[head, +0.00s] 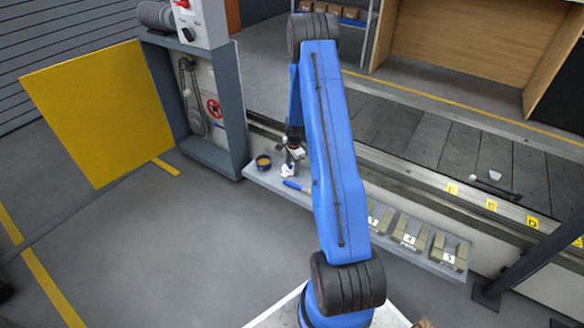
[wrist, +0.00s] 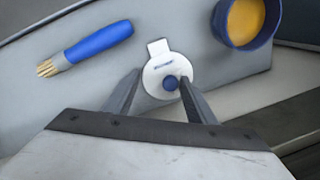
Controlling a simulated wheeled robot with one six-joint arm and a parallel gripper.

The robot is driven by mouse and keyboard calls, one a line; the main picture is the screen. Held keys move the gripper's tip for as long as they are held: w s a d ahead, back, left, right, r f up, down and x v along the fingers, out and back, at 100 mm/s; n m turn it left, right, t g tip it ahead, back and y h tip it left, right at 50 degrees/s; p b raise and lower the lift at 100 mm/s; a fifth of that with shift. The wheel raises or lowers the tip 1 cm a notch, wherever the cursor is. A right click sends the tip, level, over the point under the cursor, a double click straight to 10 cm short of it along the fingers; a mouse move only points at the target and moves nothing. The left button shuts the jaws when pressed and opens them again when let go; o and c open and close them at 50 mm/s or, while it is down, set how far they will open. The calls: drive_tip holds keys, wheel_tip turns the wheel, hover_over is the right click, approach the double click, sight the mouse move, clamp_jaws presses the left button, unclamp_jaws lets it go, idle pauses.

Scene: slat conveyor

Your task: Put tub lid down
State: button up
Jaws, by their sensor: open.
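The tub lid (wrist: 163,68) is a white disc with a square tab and a blue knob. It lies on the grey shelf (wrist: 290,100) in the wrist view, between a brush and a tub. My gripper (wrist: 158,78) is open, with one finger on each side of the lid's near part; I cannot tell whether either finger touches it. The tub (wrist: 245,22) is dark blue, stands uncovered and shows yellow-orange contents. In the head view my gripper (head: 292,158) is at the shelf beside the tub (head: 263,161), and the white lid (head: 288,170) shows below it.
A blue-handled brush (wrist: 97,42) lies left of the lid in the wrist view. Numbered blocks (head: 410,236) sit farther right along the shelf in the head view. The slat conveyor (head: 440,150) runs behind, and an open yellow panel (head: 98,115) stands at left.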

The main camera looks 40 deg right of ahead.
drive_tip(key=s+a+r+n, duration=0.1)
drive_tip(key=a+r, duration=0.2)
drive_tip(key=r, duration=0.6)
drive_tip(key=s+a+r+n, duration=0.2)
drive_tip(key=a+r, duration=0.1)
drive_tip(key=r, duration=0.6)
drive_tip(key=s+a+r+n, duration=0.1)
drive_tip(key=a+r, duration=0.2)
drive_tip(key=r, duration=0.6)
drive_tip(key=s+a+r+n+t, duration=0.2)
drive_tip(key=s+a+r+n, duration=0.3)
drive_tip(key=s+a+r, duration=0.65)
drive_tip(key=s+a+r+n, duration=0.3)
drive_tip(key=s, duration=0.5)
drive_tip(key=s+a+r+n+t, duration=0.1)
drive_tip(key=s+a+r+n, duration=0.2)
drive_tip(key=s, duration=0.6)
drive_tip(key=s+a+r+n, duration=0.3)
drive_tip(key=s+a+n, duration=0.1)
drive_tip(key=s, duration=0.4)
drive_tip(key=shift+s+a+r+t, duration=0.15)
drive_tip(key=shift+a+r+t, duration=0.15)
drive_tip(key=shift+a, duration=0.2)
